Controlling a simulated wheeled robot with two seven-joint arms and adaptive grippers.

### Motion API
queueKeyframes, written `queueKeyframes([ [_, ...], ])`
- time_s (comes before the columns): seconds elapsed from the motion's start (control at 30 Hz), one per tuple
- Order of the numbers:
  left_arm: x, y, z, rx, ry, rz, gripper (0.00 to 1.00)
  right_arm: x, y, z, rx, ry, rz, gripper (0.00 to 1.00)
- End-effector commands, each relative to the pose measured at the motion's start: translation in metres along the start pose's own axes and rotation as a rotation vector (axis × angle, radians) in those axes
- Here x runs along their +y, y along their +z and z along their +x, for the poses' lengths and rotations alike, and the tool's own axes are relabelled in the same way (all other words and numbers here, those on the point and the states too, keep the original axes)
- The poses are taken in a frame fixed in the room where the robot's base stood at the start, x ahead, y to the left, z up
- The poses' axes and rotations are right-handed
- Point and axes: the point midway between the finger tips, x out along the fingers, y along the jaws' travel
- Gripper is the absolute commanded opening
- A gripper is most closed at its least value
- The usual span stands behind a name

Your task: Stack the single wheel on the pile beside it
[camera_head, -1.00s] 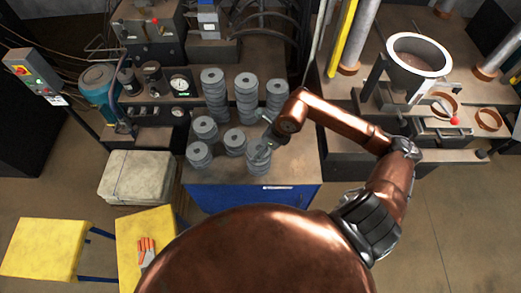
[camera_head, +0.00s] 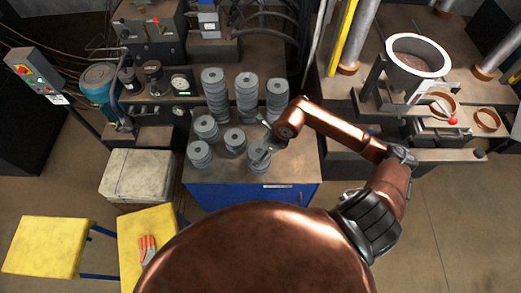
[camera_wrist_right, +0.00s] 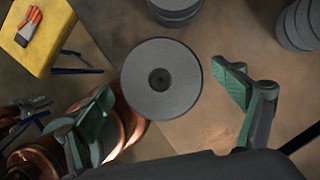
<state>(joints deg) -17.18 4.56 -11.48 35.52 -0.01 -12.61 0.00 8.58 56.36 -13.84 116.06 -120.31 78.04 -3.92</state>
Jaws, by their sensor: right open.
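Grey flap wheels with centre holes stand in piles on the blue-sided bench. My right gripper (camera_head: 264,146) is open above the front right grey wheels (camera_head: 259,163), partly covering them. Short piles stand nearby: front left (camera_head: 200,154), middle (camera_head: 235,140) and behind left (camera_head: 206,128). I cannot tell for sure which is the single wheel. My left gripper is out of view.
Tall wheel piles stand at the back: left (camera_head: 214,90), middle (camera_head: 247,95) and right (camera_head: 277,97). A gauge (camera_head: 180,84) and machinery border the bench behind. The bench top (camera_head: 302,160) is bare at the right. Yellow stools (camera_head: 45,247) stand at lower left.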

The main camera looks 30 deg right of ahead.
Motion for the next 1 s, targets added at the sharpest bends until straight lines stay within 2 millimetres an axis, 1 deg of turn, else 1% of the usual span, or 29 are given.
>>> queueKeyframes([
  [0.23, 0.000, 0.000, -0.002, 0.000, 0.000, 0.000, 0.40, 0.000, 0.001, -0.001, 0.000, 0.000, 0.000, 0.89],
  [0.37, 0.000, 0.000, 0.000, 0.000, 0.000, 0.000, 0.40, -0.001, 0.001, -0.012, -0.002, -0.003, 0.000, 0.89],
  [0.47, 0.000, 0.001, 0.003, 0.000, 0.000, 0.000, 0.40, -0.001, 0.000, -0.029, -0.001, -0.005, -0.003, 0.89],
  [0.7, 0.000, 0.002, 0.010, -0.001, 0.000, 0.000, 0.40, -0.002, 0.000, -0.080, 0.001, -0.005, -0.001, 0.89],
  [0.8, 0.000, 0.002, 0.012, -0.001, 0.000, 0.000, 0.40, -0.001, 0.000, -0.097, 0.000, -0.004, -0.002, 0.89],
  [0.9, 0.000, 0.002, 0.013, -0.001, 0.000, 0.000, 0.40, -0.001, 0.000, -0.110, 0.001, -0.002, 0.000, 0.89],
  [1.0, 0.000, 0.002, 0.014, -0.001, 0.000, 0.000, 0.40, 0.000, 0.000, -0.118, 0.001, -0.001, 0.000, 0.89],
])
